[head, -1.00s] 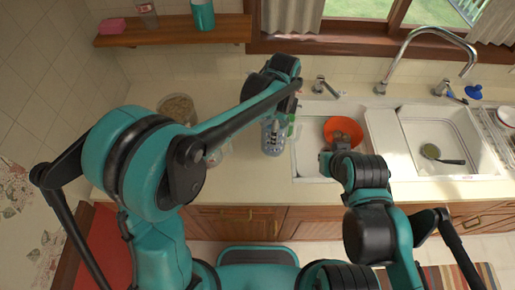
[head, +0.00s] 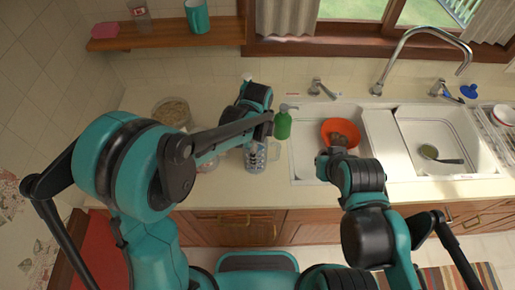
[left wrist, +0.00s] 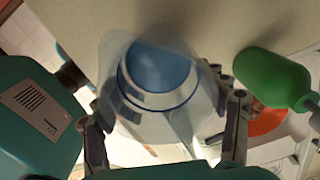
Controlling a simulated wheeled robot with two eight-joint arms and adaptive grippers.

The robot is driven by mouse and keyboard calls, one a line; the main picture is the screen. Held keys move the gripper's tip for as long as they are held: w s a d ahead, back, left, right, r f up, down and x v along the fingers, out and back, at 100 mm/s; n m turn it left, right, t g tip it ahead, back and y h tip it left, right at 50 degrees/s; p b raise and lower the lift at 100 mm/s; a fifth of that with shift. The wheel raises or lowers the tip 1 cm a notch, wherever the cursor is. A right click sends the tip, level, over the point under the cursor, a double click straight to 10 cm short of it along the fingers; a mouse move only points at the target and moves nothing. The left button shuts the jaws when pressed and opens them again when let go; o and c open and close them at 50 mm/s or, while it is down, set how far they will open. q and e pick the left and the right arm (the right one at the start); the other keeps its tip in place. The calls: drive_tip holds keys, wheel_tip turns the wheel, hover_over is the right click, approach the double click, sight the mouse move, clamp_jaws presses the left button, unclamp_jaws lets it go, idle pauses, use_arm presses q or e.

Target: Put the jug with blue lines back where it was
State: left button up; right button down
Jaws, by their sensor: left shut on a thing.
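The clear jug with blue lines (head: 255,158) is near the counter's front edge, left of the left sink. It fills the middle of the left wrist view (left wrist: 165,75), with blue bands around its rim. My left gripper (left wrist: 168,130) is shut on it, with one finger on each side. In the head view, the left gripper (head: 252,133) is above the jug and partly hidden by my arm. I cannot tell whether the jug touches the counter. My right gripper (head: 334,152) is over the left sink beside the orange bowl (head: 341,128); its fingers are not clear.
A green pump bottle (head: 283,123) stands right of the jug, near the left sink (head: 308,160). A jar of grain (head: 173,110) stands at the back left. A wooden shelf (head: 170,35) holds a teal cup (head: 197,15).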

use_arm(q)
drive_tip(key=shift+f, duration=0.15)
drive_tip(key=o, duration=1.8)
wheel_tip(320, 180, up, 12)
drive_tip(key=p, duration=0.3)
drive_tip(key=s+a+r+n+t, duration=0.1)
drive_tip(key=s+a+n+t, duration=0.1)
drive_tip(key=s+a+n, duration=0.2)
drive_tip(key=s+a+r+n+t, duration=0.1)
drive_tip(key=s+a+n, duration=0.3)
drive_tip(key=a+n, duration=0.4)
drive_tip(key=s+a+r+n+t, duration=0.1)
drive_tip(key=s+a+n+t, duration=0.3)
drive_tip(key=n, duration=0.5)
drive_tip(key=shift+a+b, duration=0.3)
drive_tip(key=shift+a, duration=1)
